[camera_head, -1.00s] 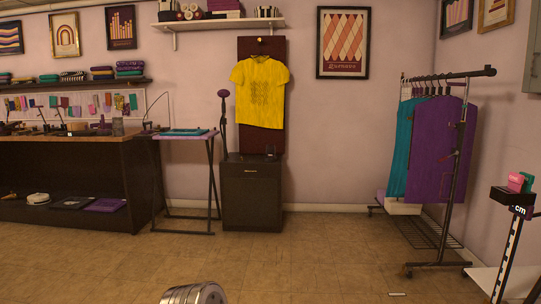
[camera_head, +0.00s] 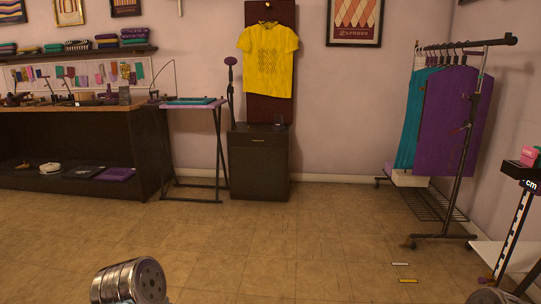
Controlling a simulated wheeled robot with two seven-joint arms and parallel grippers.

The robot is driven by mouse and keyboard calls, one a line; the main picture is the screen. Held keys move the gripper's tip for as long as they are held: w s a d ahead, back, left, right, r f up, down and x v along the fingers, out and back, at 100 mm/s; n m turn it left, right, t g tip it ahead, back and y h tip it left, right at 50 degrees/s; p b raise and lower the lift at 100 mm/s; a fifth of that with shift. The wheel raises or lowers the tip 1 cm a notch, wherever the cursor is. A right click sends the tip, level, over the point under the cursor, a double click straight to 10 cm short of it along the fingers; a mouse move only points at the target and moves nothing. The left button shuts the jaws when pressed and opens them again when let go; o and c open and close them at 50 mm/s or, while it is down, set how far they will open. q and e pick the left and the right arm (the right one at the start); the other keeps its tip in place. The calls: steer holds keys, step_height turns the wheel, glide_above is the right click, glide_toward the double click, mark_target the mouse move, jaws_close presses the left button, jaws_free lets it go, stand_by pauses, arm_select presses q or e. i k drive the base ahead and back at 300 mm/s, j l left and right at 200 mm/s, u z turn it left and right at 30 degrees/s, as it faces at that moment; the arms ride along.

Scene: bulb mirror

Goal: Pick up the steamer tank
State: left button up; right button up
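A small dark, partly see-through item (camera_head: 279,119), which may be the steamer tank, stands on top of a black cabinet (camera_head: 258,166) below the yellow shirt. It is too small to make out clearly. A thin upright stand with a purple head (camera_head: 231,61), which looks like a steamer, is at the cabinet's left side. Only silvery round parts of my arms show at the bottom left and bottom right edges. Neither gripper's fingers are in view.
A yellow shirt (camera_head: 268,60) hangs on a dark red board above the cabinet. A folding table (camera_head: 195,104) and a long workbench (camera_head: 80,108) stand left. A clothes rack (camera_head: 463,150) stands right. The tiled floor (camera_head: 290,235) ahead is clear.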

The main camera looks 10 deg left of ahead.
mark_target(278, 117)
steer(key=i, duration=0.85)
steer(key=i+z, duration=0.1)
steer(key=i, duration=0.75)
steer(key=i+j, duration=0.15)
steer(key=i, duration=0.7)
steer(key=i+j, duration=0.1)
steer(key=i, duration=0.75)
steer(key=i+j+z, duration=0.1)
steer(key=i, duration=0.8)
